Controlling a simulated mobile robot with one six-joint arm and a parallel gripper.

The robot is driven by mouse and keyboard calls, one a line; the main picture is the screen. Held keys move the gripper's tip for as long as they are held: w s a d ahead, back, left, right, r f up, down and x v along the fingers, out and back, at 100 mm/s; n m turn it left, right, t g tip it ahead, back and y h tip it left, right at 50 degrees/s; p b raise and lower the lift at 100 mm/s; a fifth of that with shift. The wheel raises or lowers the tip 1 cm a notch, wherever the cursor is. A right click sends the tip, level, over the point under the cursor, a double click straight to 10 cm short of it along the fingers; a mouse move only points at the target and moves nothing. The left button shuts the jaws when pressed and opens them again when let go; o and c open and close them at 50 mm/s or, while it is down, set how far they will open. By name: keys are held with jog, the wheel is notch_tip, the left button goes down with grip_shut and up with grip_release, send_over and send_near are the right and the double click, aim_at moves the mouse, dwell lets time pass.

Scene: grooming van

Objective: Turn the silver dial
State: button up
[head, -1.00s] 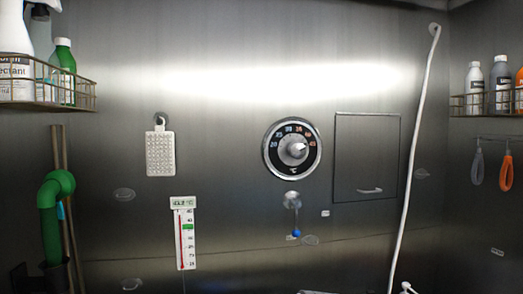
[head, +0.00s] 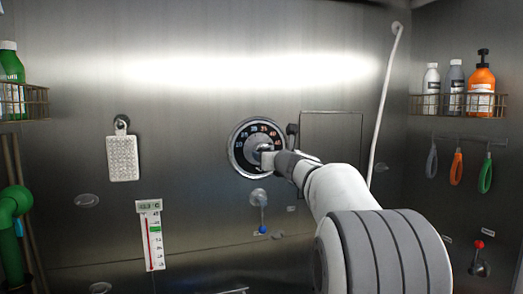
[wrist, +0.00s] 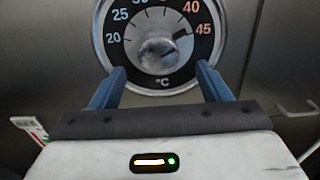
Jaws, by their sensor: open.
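The silver dial is a round knob (wrist: 158,54) at the centre of a black, silver-rimmed temperature scale on the steel wall. Its pointer aims up and right, between 40 and 45. In the head view the scale (head: 242,141) shows left of centre, and my arm hides much of the knob. My gripper (wrist: 160,72) is open, with its two blue fingers apart and pointing at the dial. In the wrist view the fingertips show at the lower left and lower right of the knob, with nothing between them; I cannot tell whether they touch anything.
A thermometer (head: 150,236) and a white pad (head: 122,158) hang left of the dial. A blue-tipped lever (head: 262,217) sits just below it. A closed hatch (head: 335,137) and a white hose (head: 383,105) are to the right. A bottle shelf (head: 425,112) is far right.

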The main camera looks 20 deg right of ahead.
aim_at(265, 149)
jog(key=w+p, duration=0.2)
jog(key=w, duration=0.5)
jog(key=shift+w, duration=0.1)
jog(key=shift+a, duration=0.1)
jog(key=shift+c, duration=0.4)
jog(key=c, duration=0.9)
